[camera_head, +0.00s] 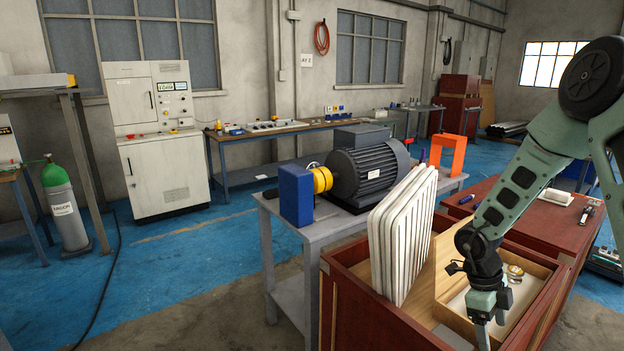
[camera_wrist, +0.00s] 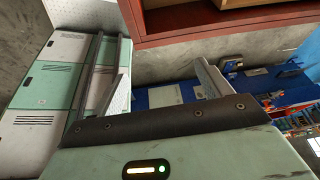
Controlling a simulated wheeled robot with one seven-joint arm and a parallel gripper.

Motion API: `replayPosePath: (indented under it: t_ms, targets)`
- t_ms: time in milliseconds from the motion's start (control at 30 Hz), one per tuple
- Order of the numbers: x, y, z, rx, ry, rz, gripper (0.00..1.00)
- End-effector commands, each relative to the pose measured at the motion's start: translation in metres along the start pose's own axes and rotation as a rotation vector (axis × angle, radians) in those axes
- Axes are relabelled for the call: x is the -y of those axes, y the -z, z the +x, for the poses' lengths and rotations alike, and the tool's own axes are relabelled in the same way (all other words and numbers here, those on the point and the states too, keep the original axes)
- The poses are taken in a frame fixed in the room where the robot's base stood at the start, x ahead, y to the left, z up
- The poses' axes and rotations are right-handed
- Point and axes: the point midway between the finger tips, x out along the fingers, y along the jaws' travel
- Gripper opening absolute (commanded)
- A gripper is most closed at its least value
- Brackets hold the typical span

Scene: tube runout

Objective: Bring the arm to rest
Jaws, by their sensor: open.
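My arm (camera_head: 534,170) reaches down from the upper right in the head view and is bent at the wrist. My gripper (camera_head: 483,336) points down over the front part of the red-brown wooden crate (camera_head: 385,318), near the light wooden tray inside it. Its tips are close to the lower picture edge, so I cannot tell whether they touch anything there. In the wrist view my gripper (camera_wrist: 164,84) has its two fingers spread wide apart with nothing between them.
White upright panels (camera_head: 402,236) stand in the crate, left of my gripper. A red-brown table (camera_head: 540,215) lies behind it. A grey bench (camera_head: 338,228) carries a motor (camera_head: 368,172) and an orange frame (camera_head: 448,154).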

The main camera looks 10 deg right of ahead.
Motion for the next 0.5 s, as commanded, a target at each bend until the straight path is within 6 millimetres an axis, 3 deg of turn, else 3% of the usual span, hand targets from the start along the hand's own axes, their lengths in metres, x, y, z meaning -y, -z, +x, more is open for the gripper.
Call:
replayPosePath:
  t_ms: [267,500]
  targets:
    - [0.002,-0.035,-0.021,0.105,0.162,-0.189,0.77]
    - [-0.016,-0.089,-0.062,0.264,0.369,-0.492,0.77]
